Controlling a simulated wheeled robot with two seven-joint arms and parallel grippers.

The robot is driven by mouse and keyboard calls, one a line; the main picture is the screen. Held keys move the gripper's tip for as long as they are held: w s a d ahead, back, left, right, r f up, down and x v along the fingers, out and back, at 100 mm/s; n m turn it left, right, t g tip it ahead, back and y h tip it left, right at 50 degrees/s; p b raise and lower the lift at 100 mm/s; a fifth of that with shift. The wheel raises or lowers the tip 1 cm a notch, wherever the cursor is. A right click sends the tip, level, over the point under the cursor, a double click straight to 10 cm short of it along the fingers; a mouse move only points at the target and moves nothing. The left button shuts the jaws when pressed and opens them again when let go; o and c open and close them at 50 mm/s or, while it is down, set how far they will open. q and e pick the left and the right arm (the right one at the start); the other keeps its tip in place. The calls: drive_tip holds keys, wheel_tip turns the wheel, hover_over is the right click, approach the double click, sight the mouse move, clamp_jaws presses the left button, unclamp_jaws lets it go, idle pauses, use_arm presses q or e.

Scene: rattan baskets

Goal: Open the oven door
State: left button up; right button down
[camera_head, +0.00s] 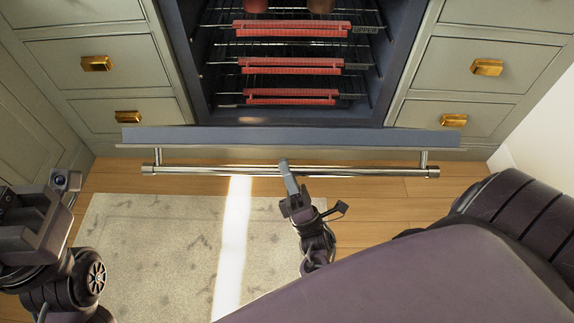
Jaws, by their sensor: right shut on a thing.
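The oven door (290,137) is blue-grey and stands open, tilted out from the oven. I see mainly its top edge; its inner face is mostly hidden. Its long silver handle (365,171) runs along the front side. My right gripper (287,176) is at about the middle of the handle and is shut on it. The oven cavity (365,85) shows behind the door, with wire racks edged in red (292,62). My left gripper (30,225) is at the left edge of the view, well apart from the door; its fingertips are not clear.
Grey-green drawers with brass pulls flank the oven, at left (95,63) and right (487,67). Two reddish round things sit on the top rack, cut off by the frame. A pale rug (150,245) lies on the wood floor (385,205). A white wall (545,135) stands at right.

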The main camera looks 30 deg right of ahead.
drive_tip(key=shift+f, duration=0.1)
idle(0.3)
drive_tip(key=c, duration=1.2)
unclamp_jaws()
drive_tip(key=shift+c, duration=0.2)
drive_tip(key=b+v, duration=0.1)
drive_tip(key=v, duration=0.7)
